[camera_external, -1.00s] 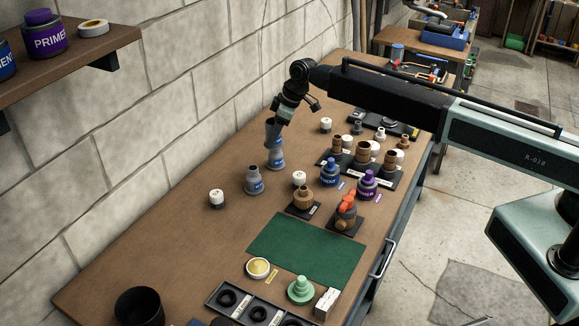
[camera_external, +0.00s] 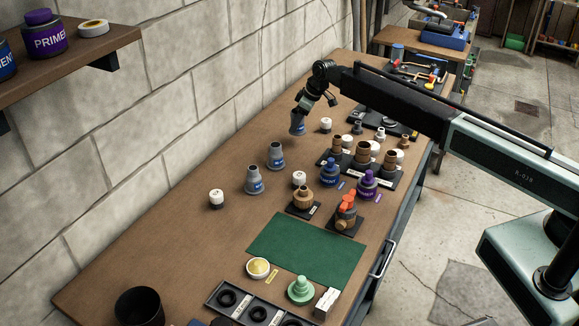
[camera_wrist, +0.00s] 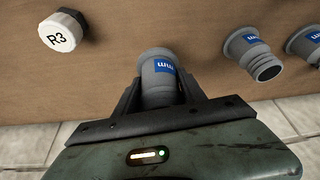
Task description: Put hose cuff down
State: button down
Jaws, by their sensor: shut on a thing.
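My gripper (camera_external: 298,125) is shut on a grey hose cuff with a blue label; the held cuff (camera_wrist: 158,73) shows between the fingers in the wrist view. In the external view it is at the far end of a line of cuffs, close over the bench; I cannot tell whether its base touches. Two similar grey cuffs stand on the bench, the nearer one (camera_external: 254,180) and the middle one (camera_external: 275,156). Both also show right of my gripper in the wrist view, as the middle cuff (camera_wrist: 250,55) and the nearer cuff (camera_wrist: 306,45), partly cut off.
A white cap marked R3 (camera_wrist: 62,32) is left of my gripper in the wrist view. A black stand with brown fittings (camera_external: 391,180), a blue bottle (camera_external: 330,174) and a purple bottle (camera_external: 367,186) are to the right. The wall is left; bare bench (camera_external: 165,235) lies nearer the camera.

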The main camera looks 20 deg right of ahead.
notch_tip(320, 180, down, 5)
jog(key=b, duration=0.3)
jog(key=shift+b, duration=0.35)
jog(key=shift+r, duration=0.3)
jog(key=shift+f, duration=0.15)
jog(key=c, duration=0.7)
grip_release()
jog(key=shift+o, duration=0.2)
jog(key=shift+r+p, duration=0.3)
jog(key=shift+p, duration=0.05)
jog(key=p+v, duration=1)
jog(key=v, duration=0.1)
jog(key=shift+r+p, duration=0.3)
jog(key=shift+p, duration=0.1)
